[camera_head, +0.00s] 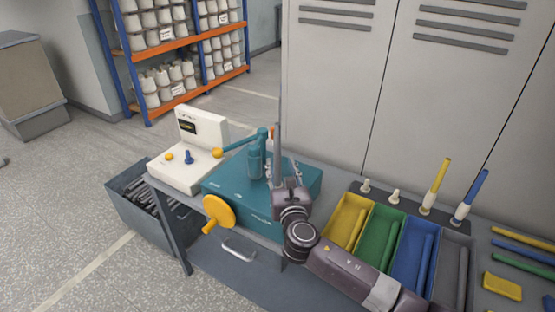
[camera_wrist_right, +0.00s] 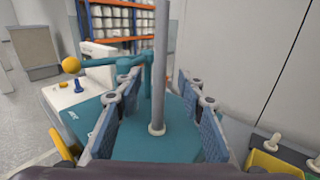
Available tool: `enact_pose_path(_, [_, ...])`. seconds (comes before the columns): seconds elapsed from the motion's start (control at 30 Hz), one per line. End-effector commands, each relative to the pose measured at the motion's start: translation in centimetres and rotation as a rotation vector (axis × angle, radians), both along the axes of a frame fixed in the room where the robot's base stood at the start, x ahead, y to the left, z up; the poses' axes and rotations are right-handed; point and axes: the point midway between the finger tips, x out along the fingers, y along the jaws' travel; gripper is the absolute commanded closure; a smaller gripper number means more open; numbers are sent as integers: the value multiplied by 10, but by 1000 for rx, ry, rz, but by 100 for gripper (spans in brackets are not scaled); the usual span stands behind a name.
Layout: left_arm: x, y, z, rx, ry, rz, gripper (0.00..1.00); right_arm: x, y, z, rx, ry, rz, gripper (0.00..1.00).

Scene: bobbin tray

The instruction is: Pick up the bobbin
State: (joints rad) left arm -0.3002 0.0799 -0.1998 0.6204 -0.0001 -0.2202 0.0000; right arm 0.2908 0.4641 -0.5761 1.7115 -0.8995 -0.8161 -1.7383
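A slim grey upright rod, seemingly the bobbin (camera_head: 277,135), stands on the teal machine (camera_head: 232,197). In the right wrist view the grey rod (camera_wrist_right: 161,60) rises from a pale collar on the teal top. My right gripper (camera_head: 284,172) is over the machine. In the wrist view its blue-padded fingers (camera_wrist_right: 159,88) are spread on both sides of the rod, with gaps. The rod's lower part is hidden by the gripper in the head view. A yellow bobbin (camera_head: 436,185) and a blue bobbin (camera_head: 471,194) stand at the right. My left gripper is not in view.
Yellow (camera_head: 337,223), green (camera_head: 367,236), blue (camera_head: 404,254) and grey (camera_head: 444,267) bins hold rods to the right. A teal lever arm (camera_head: 240,145) and white control box (camera_head: 183,172) are left of the gripper. Lockers (camera_head: 330,90) stand close behind.

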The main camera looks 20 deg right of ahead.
Motion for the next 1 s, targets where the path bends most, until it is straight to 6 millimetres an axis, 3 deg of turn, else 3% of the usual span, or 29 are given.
enact_pose_path(0.7, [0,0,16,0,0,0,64,71,-16,4,-11,0,1,64])
enact_pose_path(1.0, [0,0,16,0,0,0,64,74,-17,3,-10,0,2,64])
